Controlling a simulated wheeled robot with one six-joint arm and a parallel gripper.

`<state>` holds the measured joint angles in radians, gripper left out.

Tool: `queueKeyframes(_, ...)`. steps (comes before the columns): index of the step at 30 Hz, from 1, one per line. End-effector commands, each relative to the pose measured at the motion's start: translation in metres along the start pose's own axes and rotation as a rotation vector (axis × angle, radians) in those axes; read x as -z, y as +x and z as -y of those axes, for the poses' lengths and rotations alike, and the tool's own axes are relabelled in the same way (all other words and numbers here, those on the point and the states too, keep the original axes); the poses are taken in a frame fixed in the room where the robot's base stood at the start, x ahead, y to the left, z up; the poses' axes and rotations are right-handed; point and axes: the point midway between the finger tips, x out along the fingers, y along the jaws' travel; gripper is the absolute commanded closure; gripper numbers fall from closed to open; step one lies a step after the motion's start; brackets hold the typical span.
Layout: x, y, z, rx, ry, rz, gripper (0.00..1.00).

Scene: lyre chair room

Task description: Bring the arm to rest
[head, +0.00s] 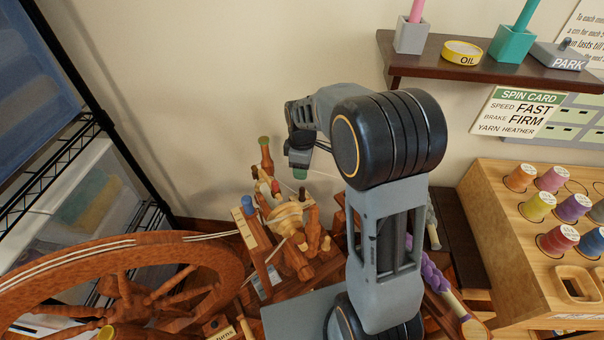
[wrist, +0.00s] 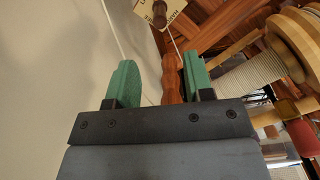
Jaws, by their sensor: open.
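My gripper (head: 300,172) is in the middle of the head view, at the end of my raised, bent arm. It hangs over the back of the spinning wheel's wooden head (head: 292,222), near the wall. In the wrist view my gripper (wrist: 160,75) shows two green fingers spread apart, with nothing held between them. A turned wooden post (wrist: 172,80) shows in the gap, and a pale cord runs near the fingers. I cannot tell how far the post is from the fingers. My arm hides part of the wheel's right side in the head view.
The large drive wheel (head: 115,265) is at lower left, beside a black wire rack (head: 82,120). A dark wall shelf (head: 480,75) with pots is at upper right. A wooden spool box (head: 500,235) stands at right. Bare wall lies behind my arm.

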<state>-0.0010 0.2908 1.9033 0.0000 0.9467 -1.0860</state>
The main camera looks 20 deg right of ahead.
Motion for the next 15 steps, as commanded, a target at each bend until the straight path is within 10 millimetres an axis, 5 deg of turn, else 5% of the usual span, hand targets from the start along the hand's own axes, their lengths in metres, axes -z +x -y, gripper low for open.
queueKeyframes(15, 0.0, -0.0131, 0.0001, 0.0, 0.0, 0.0, 0.53)
